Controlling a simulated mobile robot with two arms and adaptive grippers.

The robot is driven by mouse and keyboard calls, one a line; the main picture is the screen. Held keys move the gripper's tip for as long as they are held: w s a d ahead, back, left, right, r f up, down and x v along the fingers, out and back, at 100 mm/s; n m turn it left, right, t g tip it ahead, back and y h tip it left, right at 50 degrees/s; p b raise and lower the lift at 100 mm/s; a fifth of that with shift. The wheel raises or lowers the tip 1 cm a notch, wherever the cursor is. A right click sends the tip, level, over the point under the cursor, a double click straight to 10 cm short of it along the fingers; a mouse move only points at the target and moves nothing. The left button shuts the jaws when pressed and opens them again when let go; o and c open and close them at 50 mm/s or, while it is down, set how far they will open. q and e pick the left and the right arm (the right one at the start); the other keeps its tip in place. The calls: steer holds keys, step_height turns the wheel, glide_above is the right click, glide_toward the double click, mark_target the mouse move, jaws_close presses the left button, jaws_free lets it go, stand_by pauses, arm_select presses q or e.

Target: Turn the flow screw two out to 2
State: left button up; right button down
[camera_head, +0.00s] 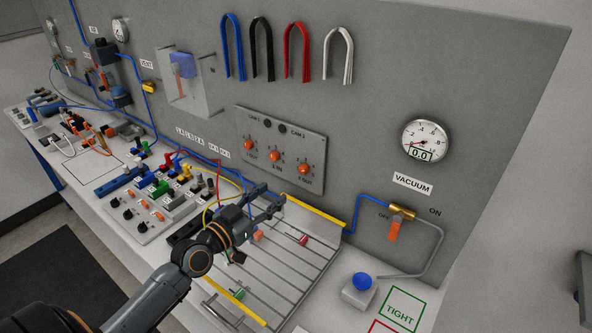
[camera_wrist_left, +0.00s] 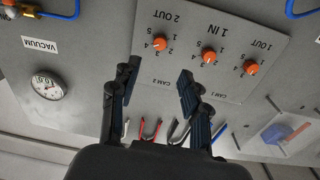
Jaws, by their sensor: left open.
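The grey flow panel (camera_head: 258,120) on the upright board carries three orange screws in a row. The flow screw two out (camera_head: 303,168) is the rightmost in the head view. In the wrist view, turned upside down, it is the leftmost orange screw (camera_wrist_left: 159,42), under "2 OUT" and beside a number scale. I cannot read its setting with certainty. My left gripper (camera_head: 272,199) is open and empty, below and in front of the panel, apart from the screw. In the wrist view its fingertips (camera_wrist_left: 160,72) are spread to either side below that screw. My right gripper is not in view.
The middle screw (camera_head: 275,156) and left screw (camera_head: 249,145) are close by. A slotted tray (camera_head: 310,262) with small parts lies under my arm. A vacuum gauge (camera_head: 425,140), an orange-handled valve (camera_head: 396,229) and a blue button (camera_head: 361,281) are to the right.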

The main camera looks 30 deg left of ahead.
arm_select(q)
steer(key=p, duration=0.1)
glide_toward(301, 171)
steer(key=w, duration=0.5)
steer(key=w+d+p, duration=0.1)
steer(key=shift+w, duration=0.4)
steer(key=shift+w+d, duration=0.2)
steer(key=shift+w, duration=0.1)
steer(key=shift+w+d, duration=0.1)
steer(key=shift+w, duration=0.2)
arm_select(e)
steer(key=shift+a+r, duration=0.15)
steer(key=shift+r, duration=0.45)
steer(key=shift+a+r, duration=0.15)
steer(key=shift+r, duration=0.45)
arm_select(q)
steer(key=shift+c, duration=0.4)
steer(key=c, duration=0.7)
jaws_close()
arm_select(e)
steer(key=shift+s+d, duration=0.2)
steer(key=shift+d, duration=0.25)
